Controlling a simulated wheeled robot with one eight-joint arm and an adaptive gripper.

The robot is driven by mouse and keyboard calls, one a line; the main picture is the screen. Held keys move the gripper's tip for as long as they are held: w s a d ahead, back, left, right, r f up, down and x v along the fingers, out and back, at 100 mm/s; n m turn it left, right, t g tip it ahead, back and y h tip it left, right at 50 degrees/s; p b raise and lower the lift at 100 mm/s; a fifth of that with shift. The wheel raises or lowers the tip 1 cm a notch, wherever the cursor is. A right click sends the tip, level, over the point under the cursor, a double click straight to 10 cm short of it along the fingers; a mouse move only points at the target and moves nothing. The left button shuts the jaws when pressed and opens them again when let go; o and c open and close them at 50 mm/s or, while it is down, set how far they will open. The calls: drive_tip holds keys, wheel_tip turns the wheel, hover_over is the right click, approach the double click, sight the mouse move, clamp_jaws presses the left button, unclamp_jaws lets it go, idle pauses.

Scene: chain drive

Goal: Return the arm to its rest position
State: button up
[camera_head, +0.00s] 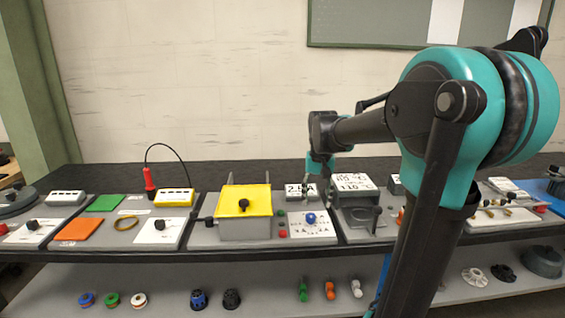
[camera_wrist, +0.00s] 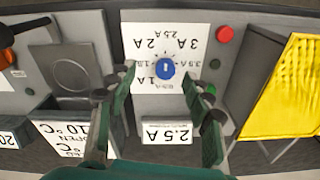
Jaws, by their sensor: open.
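My arm reaches from the right over the workbench. My gripper (camera_head: 321,168) hangs above the bench, in front of the wall. In the wrist view my gripper (camera_wrist: 158,80) is open, with one dark green finger on each side and nothing held. A blue knob (camera_wrist: 165,69) on a white dial plate (camera_wrist: 140,40) shows between the fingers; it also shows in the head view (camera_head: 310,218), below the gripper. The fingers appear clear of the knob.
A yellow-topped box (camera_head: 244,201) stands left of the dial, and a grey unit (camera_head: 358,208) with a temperature label stands right. A red button (camera_wrist: 225,34) sits by the plate. Several small parts lie on the lower shelf (camera_head: 265,292). Space above the bench's left side is clear.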

drive_tip(key=s+d+f+n+t, duration=0.2)
drive_tip(key=s+f+t, duration=0.1)
drive_tip(key=s+f, duration=1.4)
drive_tip(key=shift+s+d+f, duration=0.3)
drive_tip(key=shift+s+d, duration=0.1)
drive_tip(key=shift+s, duration=0.6)
